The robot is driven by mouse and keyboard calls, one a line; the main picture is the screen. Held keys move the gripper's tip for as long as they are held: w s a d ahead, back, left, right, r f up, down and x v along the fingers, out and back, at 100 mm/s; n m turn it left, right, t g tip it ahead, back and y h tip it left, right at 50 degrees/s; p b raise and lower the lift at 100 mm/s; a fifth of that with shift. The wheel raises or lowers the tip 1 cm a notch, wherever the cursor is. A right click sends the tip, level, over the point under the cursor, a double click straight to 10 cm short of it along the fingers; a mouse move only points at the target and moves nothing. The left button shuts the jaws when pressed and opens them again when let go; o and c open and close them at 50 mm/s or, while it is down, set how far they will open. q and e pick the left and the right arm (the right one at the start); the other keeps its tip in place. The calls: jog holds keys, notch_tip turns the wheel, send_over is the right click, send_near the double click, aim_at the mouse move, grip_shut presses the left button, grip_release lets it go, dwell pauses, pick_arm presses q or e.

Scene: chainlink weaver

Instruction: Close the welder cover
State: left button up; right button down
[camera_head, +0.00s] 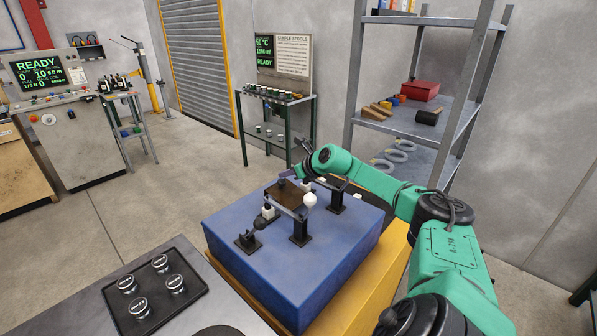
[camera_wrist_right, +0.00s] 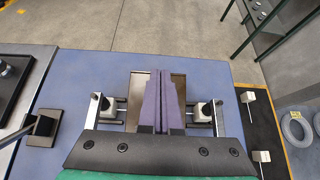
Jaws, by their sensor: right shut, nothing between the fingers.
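The welder stands on the blue block (camera_head: 330,240), with black posts, white blocks and a rounded white knob (camera_head: 310,200). A flat dark brown panel (camera_head: 284,192), which looks like its cover, lies between the posts. The brown panel also shows in the wrist view (camera_wrist_right: 178,95), partly hidden behind my fingers. I cannot tell how far it is open. My right gripper (camera_head: 288,173) is shut and empty at the panel's far edge. Its purple fingers (camera_wrist_right: 164,72) are pressed together over the panel in the wrist view; contact is unclear. My left gripper is out of view.
A black tray (camera_head: 148,318) with several round silver-topped pieces is on the grey table at the front left. Grey shelves (camera_head: 420,108) stand behind my right arm. A green-framed stand (camera_head: 275,99) is at the back. Open floor lies to the left.

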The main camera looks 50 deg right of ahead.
aim_at(280, 180)
jog(key=shift+b+x, duration=0.3)
jog(key=shift+x, duration=0.75)
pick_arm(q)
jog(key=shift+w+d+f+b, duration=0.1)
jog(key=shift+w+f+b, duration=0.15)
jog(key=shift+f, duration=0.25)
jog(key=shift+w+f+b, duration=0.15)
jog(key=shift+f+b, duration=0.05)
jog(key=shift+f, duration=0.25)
pick_arm(e)
jog(key=shift+w+f, duration=0.6)
jog(key=shift+f, duration=0.3)
jog(key=r+p, duration=0.1)
jog(key=r, duration=0.1)
jog(key=r+p, duration=0.2)
jog(key=r, duration=0.1)
jog(key=shift+s+d+r+p, duration=0.1)
jog(key=shift+s+p, duration=0.1)
jog(key=shift+p, duration=0.1)
jog(key=shift+w+a+r+b, duration=0.1)
jog(key=shift+a+r+b, duration=0.15)
jog(key=shift+r+b, duration=0.45)
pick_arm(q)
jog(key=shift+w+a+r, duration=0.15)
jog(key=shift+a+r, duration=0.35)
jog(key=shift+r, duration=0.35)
pick_arm(e)
notch_tip(280, 180, up, 7)
jog(key=shift+s+r, duration=0.25)
jog(key=shift+a, duration=0.1)
